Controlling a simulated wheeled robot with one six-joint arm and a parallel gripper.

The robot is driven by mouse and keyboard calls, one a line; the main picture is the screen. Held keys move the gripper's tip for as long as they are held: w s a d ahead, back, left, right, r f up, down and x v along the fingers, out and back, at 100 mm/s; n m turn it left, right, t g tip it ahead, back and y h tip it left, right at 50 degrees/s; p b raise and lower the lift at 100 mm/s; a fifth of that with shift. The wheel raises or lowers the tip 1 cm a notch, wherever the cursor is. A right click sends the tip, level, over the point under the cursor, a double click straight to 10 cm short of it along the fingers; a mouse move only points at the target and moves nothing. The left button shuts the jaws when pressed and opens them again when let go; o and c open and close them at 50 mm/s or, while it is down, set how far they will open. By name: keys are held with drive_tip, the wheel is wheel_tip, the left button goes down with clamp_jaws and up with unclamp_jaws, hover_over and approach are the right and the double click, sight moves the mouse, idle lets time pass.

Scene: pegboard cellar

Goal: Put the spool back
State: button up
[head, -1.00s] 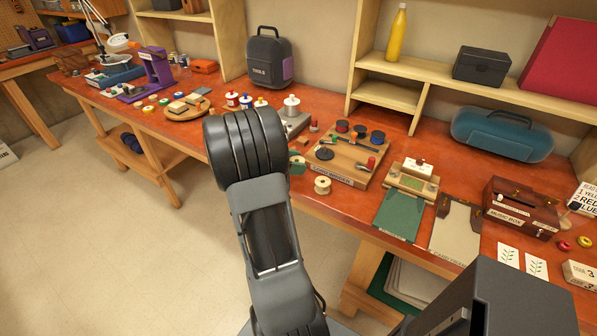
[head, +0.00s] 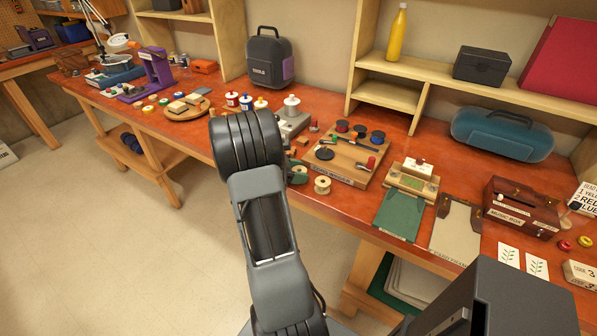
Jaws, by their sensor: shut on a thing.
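A green spool with pale ends (head: 300,174) shows just right of my arm's dark ringed wrist, at the front edge of the orange bench. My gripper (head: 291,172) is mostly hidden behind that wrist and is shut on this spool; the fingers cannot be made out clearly. A pale, cream spool (head: 322,185) stands close to its right, by the front corner of a wooden board (head: 344,164). The board carries dark, red and blue round pieces and a red-handled part.
A grey device with a white knob (head: 291,120) stands behind my wrist. A green mat (head: 401,213), a clipboard (head: 456,232) and a brown music box (head: 521,207) lie to the right. Coloured jars and a round wooden board (head: 188,108) are to the left.

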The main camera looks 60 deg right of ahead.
drive_tip(key=o, duration=0.9)
drive_tip(key=shift+o, duration=0.2)
drive_tip(key=shift+w+r, duration=0.1)
drive_tip(key=shift+r, duration=0.1)
drive_tip(key=v, duration=1.2)
drive_tip(key=s+a+m+t+y, duration=0.1)
drive_tip(key=a+m+t+y, duration=0.2)
drive_tip(key=a, duration=0.7)
drive_tip(key=s+a+m+t+y, duration=0.2)
drive_tip(key=a+t, duration=0.3)
drive_tip(key=a, duration=0.5)
drive_tip(key=s+a+r+m+t+y, duration=0.1)
drive_tip(key=a+m+t+y, duration=0.3)
drive_tip(key=a, duration=0.7)
drive_tip(key=shift+s+t+y, duration=0.4)
drive_tip(key=shift+s+t, duration=0.1)
drive_tip(key=shift+s, duration=0.2)
drive_tip(key=shift+r, duration=0.1)
drive_tip(key=shift+d+r+p, duration=0.1)
drive_tip(key=shift+r+p, duration=0.75)
drive_tip(key=shift+r, duration=0.45)
